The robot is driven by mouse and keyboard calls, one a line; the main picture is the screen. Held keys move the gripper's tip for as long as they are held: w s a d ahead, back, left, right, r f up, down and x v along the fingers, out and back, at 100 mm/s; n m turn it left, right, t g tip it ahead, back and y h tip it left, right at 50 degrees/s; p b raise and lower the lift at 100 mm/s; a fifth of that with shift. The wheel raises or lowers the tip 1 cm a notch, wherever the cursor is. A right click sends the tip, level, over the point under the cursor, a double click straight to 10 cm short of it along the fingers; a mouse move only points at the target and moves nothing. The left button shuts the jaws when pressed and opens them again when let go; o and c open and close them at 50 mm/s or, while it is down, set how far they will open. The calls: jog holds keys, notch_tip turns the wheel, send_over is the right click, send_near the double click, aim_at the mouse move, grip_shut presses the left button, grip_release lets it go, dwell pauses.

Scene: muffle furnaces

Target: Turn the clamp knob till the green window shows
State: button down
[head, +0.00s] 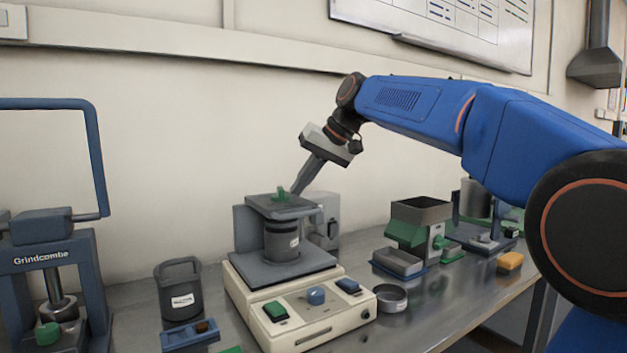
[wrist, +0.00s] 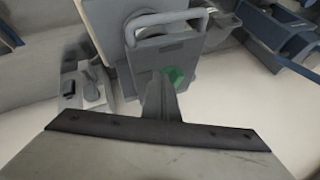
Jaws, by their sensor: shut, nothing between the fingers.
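A grey grinding machine with a cream base (head: 310,332) stands on the bench. My gripper (head: 296,190) is shut and empty, reaching down from the upper right. Its fingertips are right beside the knob; I cannot tell whether they touch it. I cannot make out a green window in either view.
A blue press (head: 52,262) and a lidded jar (head: 181,298) stand to the left. The wall is close behind. The bench's front right is mostly clear.

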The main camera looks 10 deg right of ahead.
aim_at(279, 192)
jog(key=shift+a, duration=0.6)
jog(key=shift+s+a+m+t+h, duration=0.2)
jog(key=shift+s+m+t+h, duration=0.15)
jog(key=shift+m, duration=0.45)
jog(key=shift+s+a+m+t+h, duration=0.25)
jog(key=shift+m+t+h, duration=0.15)
jog(key=shift+m, duration=0.4)
jog(key=m, duration=0.1)
jog(key=a+m+t+h, duration=0.1)
jog(key=m, duration=0.1)
jog(key=s+m+h, duration=0.1)
jog(key=shift+a+t, duration=0.25)
jog(key=shift+a, duration=0.05)
jog(key=m+h, duration=0.1)
jog(key=a+m+h, duration=0.1)
jog(key=m, duration=0.1)
jog(key=m+h, duration=0.1)
jog(key=m, duration=0.1)
jog(key=shift+a, duration=0.4)
jog(key=shift+w+a+h, duration=0.1)
jog(key=shift+a+h, duration=0.15)
jog(key=shift+a, duration=0.25)
